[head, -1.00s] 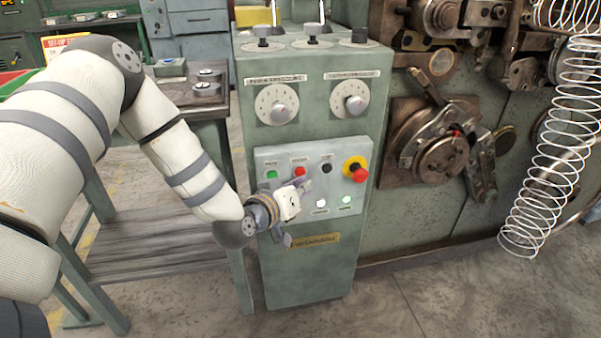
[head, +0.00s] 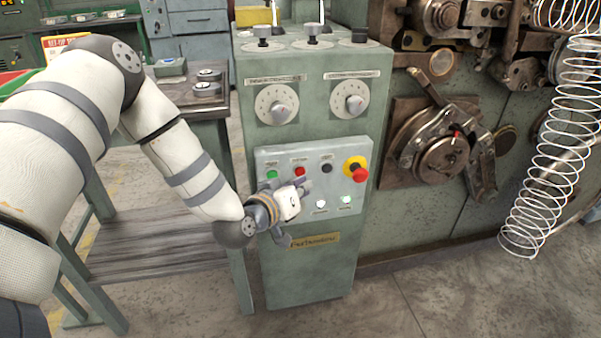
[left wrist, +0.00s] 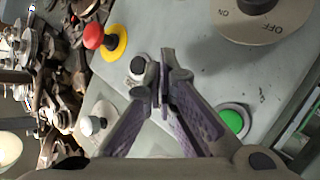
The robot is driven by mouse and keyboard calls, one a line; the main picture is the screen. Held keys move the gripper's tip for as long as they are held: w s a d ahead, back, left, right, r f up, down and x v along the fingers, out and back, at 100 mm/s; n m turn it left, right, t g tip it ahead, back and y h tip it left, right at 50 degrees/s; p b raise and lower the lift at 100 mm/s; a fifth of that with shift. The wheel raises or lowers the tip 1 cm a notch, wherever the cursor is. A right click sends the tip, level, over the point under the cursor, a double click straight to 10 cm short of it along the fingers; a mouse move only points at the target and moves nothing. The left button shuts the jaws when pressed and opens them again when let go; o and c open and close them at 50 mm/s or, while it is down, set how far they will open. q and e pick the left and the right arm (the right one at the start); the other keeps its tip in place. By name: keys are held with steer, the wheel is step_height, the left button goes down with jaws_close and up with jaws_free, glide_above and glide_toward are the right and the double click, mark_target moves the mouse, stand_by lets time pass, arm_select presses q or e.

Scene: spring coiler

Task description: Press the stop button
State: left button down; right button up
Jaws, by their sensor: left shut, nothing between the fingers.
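The green control cabinet has a sloped grey button panel (head: 270,158). On it, from left to right, are a green button (head: 272,174), a small red button (head: 299,170), a black button (head: 327,168) and a large red mushroom button on a yellow ring (head: 357,170). The small labels above them are unreadable. My left gripper (head: 305,184) is shut and empty, just below the small red button. In the left wrist view its closed fingers (left wrist: 161,88) lie between the green button (left wrist: 233,121) and the black one (left wrist: 137,66); they hide the small red button. Contact cannot be told.
Two pale round lamps or buttons (head: 346,199) sit low on the panel. Two dials (head: 278,106) are above it. A coiling machine (head: 440,160) and a hanging wire spring (head: 553,145) stand to the right. A workbench (head: 165,245) is behind my left arm.

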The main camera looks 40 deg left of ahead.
arm_select(q)
steer(key=shift+a, duration=0.1)
steer(key=shift+w+a, duration=0.25)
arm_select(e)
steer(key=shift+r, duration=0.1)
arm_select(q)
steer(key=shift+w+a, duration=0.25)
steer(key=shift+a, duration=0.05)
stand_by(0.5)
stand_by(0.3)
steer(key=shift+s+d+p, duration=0.3)
steer(key=shift+s+d, duration=0.2)
steer(key=shift+d, duration=0.1)
arm_select(e)
steer(key=shift+w+r, duration=0.25)
arm_select(q)
steer(key=s+d+p, duration=0.1)
steer(key=s+d, duration=0.2)
steer(key=d, duration=0.1)
steer(key=shift+s, duration=0.15)
arm_select(e)
steer(key=shift+w+r, duration=0.35)
steer(key=shift+r, duration=0.1)
